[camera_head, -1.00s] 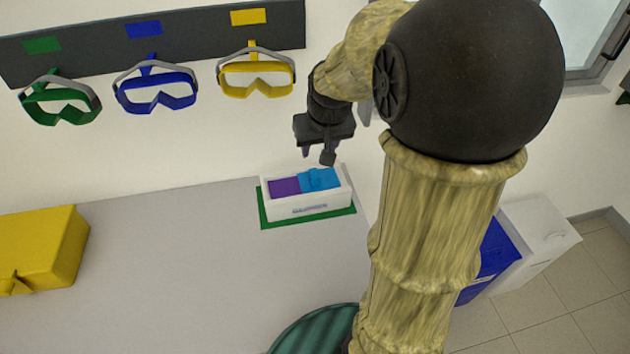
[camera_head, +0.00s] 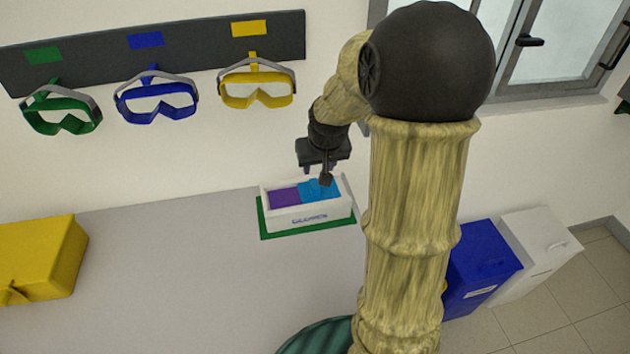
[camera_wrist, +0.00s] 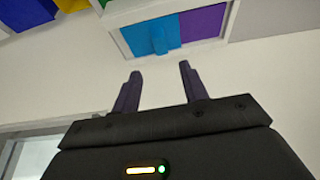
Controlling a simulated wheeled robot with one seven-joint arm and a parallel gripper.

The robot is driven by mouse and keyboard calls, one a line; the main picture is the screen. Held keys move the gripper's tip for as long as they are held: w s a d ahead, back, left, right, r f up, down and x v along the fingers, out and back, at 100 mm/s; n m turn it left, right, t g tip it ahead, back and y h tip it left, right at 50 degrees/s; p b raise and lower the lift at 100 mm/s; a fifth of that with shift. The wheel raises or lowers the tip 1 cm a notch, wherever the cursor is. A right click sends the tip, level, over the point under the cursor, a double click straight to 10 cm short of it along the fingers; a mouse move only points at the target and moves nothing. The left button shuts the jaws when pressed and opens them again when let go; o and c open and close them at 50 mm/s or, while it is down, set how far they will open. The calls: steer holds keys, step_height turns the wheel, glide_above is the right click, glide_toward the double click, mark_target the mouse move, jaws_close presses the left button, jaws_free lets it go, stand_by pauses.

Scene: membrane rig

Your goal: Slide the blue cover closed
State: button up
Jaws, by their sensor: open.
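The blue cover (camera_head: 332,192) lies in the top of a white box (camera_head: 310,214) marked with lettering, over its right part. A purple area (camera_head: 285,198) fills the left part of the opening. My gripper (camera_head: 325,180) is just above the cover, pointing down. In the wrist view the cover (camera_wrist: 140,38) has a small raised blue handle (camera_wrist: 160,42), and the purple area (camera_wrist: 203,22) is beside it. There my gripper (camera_wrist: 156,78) shows two dark fingers spread apart, empty, with the handle ahead of the gap between them.
The box stands on a green mat (camera_head: 266,228) at the back edge of a grey table (camera_head: 170,270). A yellow case (camera_head: 40,255) is at the left. Goggles (camera_head: 157,102) hang on the wall behind. The table's middle is clear.

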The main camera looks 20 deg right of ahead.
mark_target(314, 183)
steer(key=x, duration=1)
steer(key=shift+w+f, duration=0.1)
steer(key=shift+f, duration=0.05)
jaws_close()
